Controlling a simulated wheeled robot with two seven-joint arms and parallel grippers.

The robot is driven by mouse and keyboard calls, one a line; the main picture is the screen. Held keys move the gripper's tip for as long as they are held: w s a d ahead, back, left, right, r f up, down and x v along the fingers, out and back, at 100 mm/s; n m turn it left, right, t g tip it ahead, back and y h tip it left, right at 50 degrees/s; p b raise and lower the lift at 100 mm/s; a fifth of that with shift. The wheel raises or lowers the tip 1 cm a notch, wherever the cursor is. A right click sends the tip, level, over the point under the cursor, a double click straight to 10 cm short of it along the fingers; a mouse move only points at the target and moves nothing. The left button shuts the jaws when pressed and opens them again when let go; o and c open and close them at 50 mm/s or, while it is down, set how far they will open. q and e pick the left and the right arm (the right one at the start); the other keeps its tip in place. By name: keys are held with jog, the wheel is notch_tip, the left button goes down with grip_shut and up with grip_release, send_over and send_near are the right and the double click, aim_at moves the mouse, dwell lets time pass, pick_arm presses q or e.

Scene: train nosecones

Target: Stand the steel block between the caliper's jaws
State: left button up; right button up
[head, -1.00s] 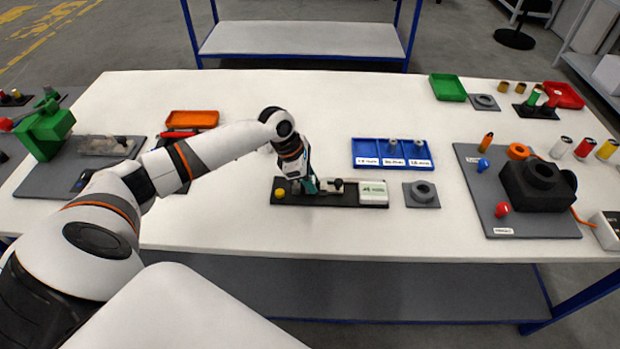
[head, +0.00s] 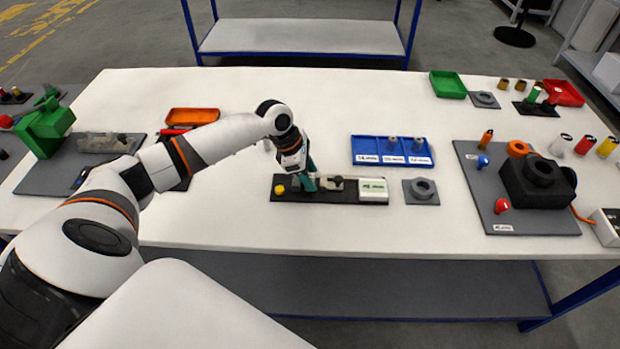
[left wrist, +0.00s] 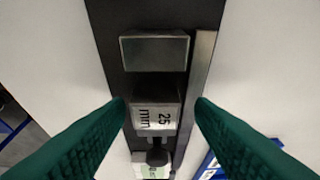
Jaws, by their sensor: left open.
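The caliper is mounted on a black base (head: 340,197) at the table's middle. My left gripper (head: 311,183) points down over its left half. In the left wrist view the steel block (left wrist: 155,117), marked "25 mm", shows between the spread green fingers, which appear clear of its sides. The block lies in line between a grey jaw-like block (left wrist: 155,52) above it in the picture and a dark knobbed part (left wrist: 157,156) below it. I cannot tell whether it touches either. A steel beam (left wrist: 201,75) runs along its right side. My right gripper is out of view.
A white-and-green readout (head: 373,190) is at the base's right end and a yellow knob (head: 279,190) at its left. A blue tray (head: 370,160) with small metal pieces stands behind. A grey ring holder (head: 421,192) sits to the right. The front table strip is clear.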

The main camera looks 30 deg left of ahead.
pick_arm(q)
jog(key=v, duration=1.1)
jog(key=shift+r+b, duration=0.2)
jog(key=shift+b, duration=0.15)
